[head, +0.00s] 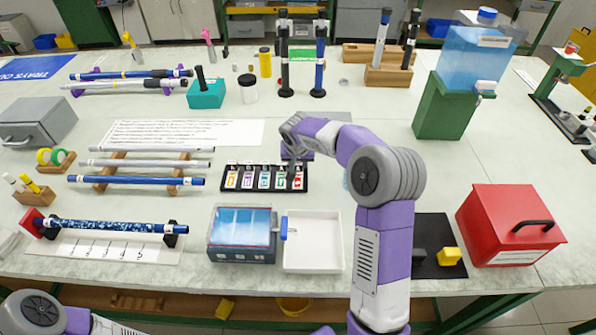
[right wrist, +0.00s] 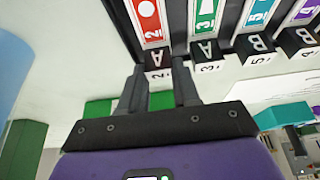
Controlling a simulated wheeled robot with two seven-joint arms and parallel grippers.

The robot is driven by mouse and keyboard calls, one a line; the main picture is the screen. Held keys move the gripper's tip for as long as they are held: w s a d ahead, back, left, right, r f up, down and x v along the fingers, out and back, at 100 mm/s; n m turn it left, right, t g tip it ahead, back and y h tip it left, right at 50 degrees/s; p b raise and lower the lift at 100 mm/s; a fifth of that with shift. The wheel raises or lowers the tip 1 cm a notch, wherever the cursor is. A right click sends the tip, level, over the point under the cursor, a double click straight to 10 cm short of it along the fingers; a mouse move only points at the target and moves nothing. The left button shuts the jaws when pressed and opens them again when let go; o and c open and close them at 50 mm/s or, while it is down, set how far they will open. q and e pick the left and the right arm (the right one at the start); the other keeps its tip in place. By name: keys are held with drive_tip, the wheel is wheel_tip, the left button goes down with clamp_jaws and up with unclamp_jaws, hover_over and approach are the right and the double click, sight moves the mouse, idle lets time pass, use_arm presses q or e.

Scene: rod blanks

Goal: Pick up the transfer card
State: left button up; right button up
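A black card rack (head: 264,188) stands mid-table with several coloured cards in a row. The red card (head: 298,178) is at its right end, next to the green card (head: 281,178). Which one is the transfer card I cannot tell. My right gripper (head: 297,158) is over the rack's right end. In the right wrist view, its two fingers (right wrist: 158,82) are apart, at the near end of the red card (right wrist: 146,20), with a black block marked A and 2 (right wrist: 158,58) between or just beyond them. Contact cannot be told. My left gripper is out of view.
A clear-lidded box (head: 242,246) and a white tray (head: 313,255) stand in front of the rack. A printed sheet (head: 240,132) lies behind it. A red case (head: 510,225) and a blue tank on a green stand (head: 447,108) are at right.

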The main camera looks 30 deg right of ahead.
sight(298, 164)
drive_tip(key=shift+c, duration=0.6)
wheel_tip(298, 164, up, 10)
drive_tip(key=p, duration=0.3)
